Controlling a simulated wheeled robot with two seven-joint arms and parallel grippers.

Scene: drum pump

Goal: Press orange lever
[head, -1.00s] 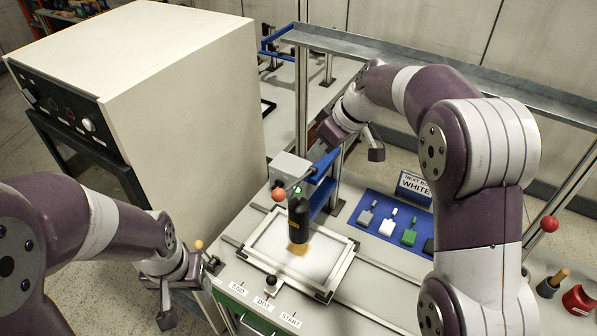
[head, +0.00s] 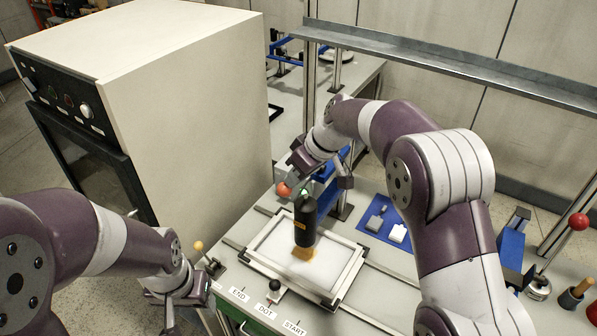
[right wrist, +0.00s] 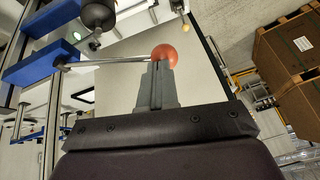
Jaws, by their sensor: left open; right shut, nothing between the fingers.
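The orange lever shows as an orange ball (head: 283,189) just left of the black cylinder (head: 306,220) over the framed white plate (head: 264,246). In the right wrist view the orange ball (right wrist: 165,54) sits at the end of a thin metal rod. My right gripper (head: 293,176) is shut and empty, its fingertips right at the ball. In the right wrist view its fingers (right wrist: 157,82) overlap the lower edge of the ball; whether they touch it I cannot tell. My left gripper (head: 180,303) is open and empty, low at the left of the bench front.
A large beige cabinet (head: 190,100) stands at the left. A yellow knob (head: 198,246) and a black knob (head: 275,285) stand near the bench front. A blue tray (head: 373,222) and a red-balled lever (head: 578,220) are at the right. A metal rail (head: 450,65) crosses behind.

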